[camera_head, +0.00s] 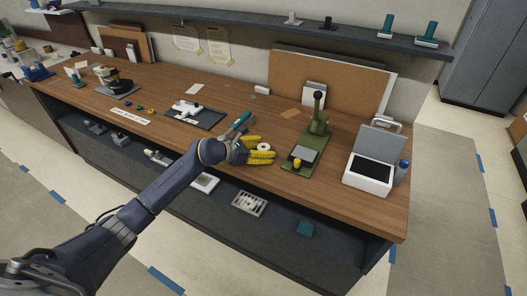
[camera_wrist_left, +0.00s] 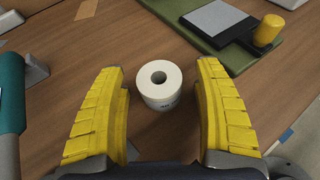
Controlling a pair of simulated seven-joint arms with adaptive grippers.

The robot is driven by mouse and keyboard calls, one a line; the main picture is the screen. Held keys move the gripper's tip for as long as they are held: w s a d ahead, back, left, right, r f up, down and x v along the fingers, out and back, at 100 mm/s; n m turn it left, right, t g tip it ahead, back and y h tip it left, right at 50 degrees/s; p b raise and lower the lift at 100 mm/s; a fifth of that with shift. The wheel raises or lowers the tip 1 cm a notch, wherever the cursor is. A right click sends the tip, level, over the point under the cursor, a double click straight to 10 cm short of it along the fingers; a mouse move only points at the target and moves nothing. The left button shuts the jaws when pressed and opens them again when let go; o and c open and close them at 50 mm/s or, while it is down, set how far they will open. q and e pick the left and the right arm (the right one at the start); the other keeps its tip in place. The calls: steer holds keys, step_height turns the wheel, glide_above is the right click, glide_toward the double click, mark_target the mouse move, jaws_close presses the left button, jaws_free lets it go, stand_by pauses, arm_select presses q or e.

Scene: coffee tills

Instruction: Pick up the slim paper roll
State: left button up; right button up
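The slim paper roll (camera_head: 264,147) is a small white roll standing on end on the wooden counter. In the left wrist view the roll (camera_wrist_left: 160,85) shows its dark core hole from above and some print on its side. My left gripper (camera_head: 268,150) has yellow fingers and is open, with one finger on each side of the roll. In the left wrist view the left gripper (camera_wrist_left: 163,105) shows a gap between each finger and the roll. The roll looks upright, and nothing holds it. My right gripper is not in view.
A green press with a lever (camera_head: 314,135) stands just right of the roll. A teal-handled tool (camera_head: 238,124) lies close by on the left. A white box with a raised lid (camera_head: 372,165) is farther right. The counter (camera_head: 225,170) has its front edge near my arm.

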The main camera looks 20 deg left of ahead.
arm_select(q)
steer(key=c, duration=1.3)
steer(key=shift+o, duration=0.2)
steer(key=shift+r, duration=0.1)
